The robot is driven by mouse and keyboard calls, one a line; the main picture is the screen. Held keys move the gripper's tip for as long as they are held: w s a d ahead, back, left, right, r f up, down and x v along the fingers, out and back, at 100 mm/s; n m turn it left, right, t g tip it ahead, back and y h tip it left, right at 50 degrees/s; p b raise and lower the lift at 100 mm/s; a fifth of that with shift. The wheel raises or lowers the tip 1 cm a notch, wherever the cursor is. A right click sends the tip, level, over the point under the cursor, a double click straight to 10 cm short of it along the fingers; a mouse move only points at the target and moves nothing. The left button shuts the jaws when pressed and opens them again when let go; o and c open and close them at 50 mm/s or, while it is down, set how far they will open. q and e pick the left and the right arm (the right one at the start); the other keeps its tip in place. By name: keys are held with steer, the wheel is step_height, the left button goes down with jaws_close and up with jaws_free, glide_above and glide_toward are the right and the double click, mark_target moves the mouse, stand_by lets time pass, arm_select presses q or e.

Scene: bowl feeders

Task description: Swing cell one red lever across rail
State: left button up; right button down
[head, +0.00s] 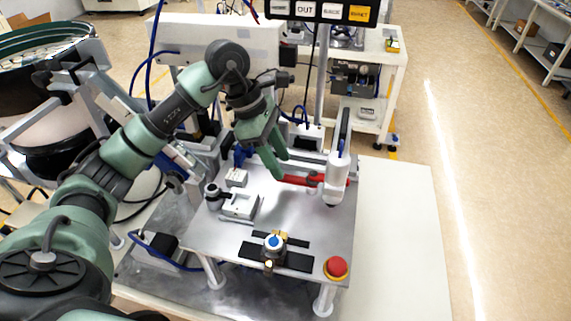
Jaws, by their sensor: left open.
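The red lever (300,180) lies roughly level across the back right of the metal cell plate (300,225). Its right part passes behind or into a white upright unit (338,172), and a little red shows beyond it. My left gripper (281,167) comes in from the upper left and points down, with its fingertips right by the lever's left end. It is open, and I see nothing held in it. I cannot tell whether a fingertip touches the lever. A pale bar that may be the rail runs behind the gripper, partly hidden. My right gripper is out of view.
A red stop button (336,267) sits at the plate's front right corner. A blue-topped knob (273,242) stands at the front, and small grey fixtures (240,205) stand on the left. A large bowl feeder (45,75) is at far left. The white tabletop (395,220) at right is clear.

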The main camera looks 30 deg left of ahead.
mark_target(288, 176)
arm_select(q)
steer(key=shift+p+x, duration=0.35)
steer(key=shift+x, duration=1.45)
steer(key=shift+c, duration=0.3)
jaws_close()
steer(key=shift+w, duration=0.1)
